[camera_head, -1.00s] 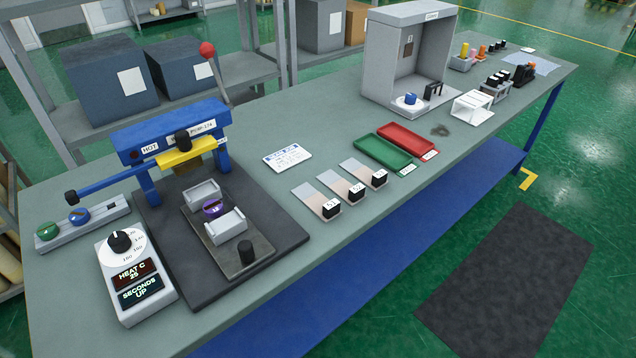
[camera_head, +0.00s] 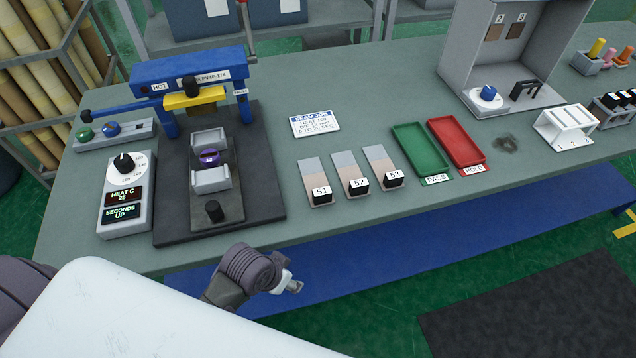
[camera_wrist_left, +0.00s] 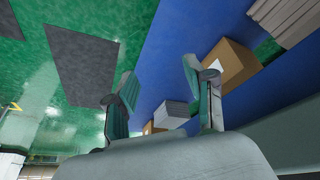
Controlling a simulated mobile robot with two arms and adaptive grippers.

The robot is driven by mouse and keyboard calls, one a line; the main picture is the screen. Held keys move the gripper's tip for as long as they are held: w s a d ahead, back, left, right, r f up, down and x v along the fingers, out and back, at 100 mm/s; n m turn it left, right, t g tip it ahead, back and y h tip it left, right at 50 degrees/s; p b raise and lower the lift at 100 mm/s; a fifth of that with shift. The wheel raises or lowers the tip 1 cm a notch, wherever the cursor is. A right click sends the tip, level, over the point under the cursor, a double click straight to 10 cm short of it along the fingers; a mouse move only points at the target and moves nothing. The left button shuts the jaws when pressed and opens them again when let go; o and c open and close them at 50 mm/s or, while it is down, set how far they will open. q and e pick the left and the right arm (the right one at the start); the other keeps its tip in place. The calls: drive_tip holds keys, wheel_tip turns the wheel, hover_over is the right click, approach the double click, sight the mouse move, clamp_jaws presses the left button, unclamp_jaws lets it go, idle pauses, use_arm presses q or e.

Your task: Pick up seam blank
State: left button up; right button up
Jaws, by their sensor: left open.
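Three seam blanks lie side by side on the grey-green bench in the head view: S1 (camera_head: 314,177), S2 (camera_head: 347,170) and S3 (camera_head: 379,162). Each is a flat grey and tan strip with a black labelled block at its near end. My left gripper (camera_head: 293,285) is in front of the bench's near edge, below and left of the blanks, and holds nothing. In the left wrist view my left gripper (camera_wrist_left: 162,100) has its two fingers spread apart, with no blank between them. My right gripper is in neither view.
A blue press (camera_head: 190,95) on a dark base and a heat controller (camera_head: 126,190) stand left. A green tray (camera_head: 420,149) and red tray (camera_head: 456,144) lie right of the blanks. A grey booth (camera_head: 500,60) stands behind. The left wrist view shows cardboard boxes (camera_wrist_left: 230,62) on the blue lower shelf.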

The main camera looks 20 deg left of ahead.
use_arm(q)
wheel_tip(320, 180, up, 9)
drive_tip(key=d+m, duration=0.1)
drive_tip(key=m+g+h, duration=0.1)
drive_tip(key=m+h, duration=0.1)
drive_tip(key=m, duration=0.5)
approach(324, 191)
drive_tip(key=x, duration=0.1)
drive_tip(key=p+x, duration=0.1)
drive_tip(key=x, duration=0.1)
drive_tip(key=a+x, duration=0.1)
drive_tip(key=x, duration=0.1)
drive_tip(key=shift+w+f+p, duration=0.15)
drive_tip(key=shift+w+p, duration=0.1)
drive_tip(key=shift+p, duration=0.05)
drive_tip(key=f, duration=0.1)
drive_tip(key=d+f+p, duration=0.1)
drive_tip(key=d+f, duration=0.1)
drive_tip(key=shift+w+f, duration=0.3)
drive_tip(key=shift+w+d+f, duration=0.15)
drive_tip(key=shift+d+f, duration=0.05)
drive_tip(key=shift+f, duration=0.35)
clamp_jaws()
drive_tip(key=shift+r, duration=0.1)
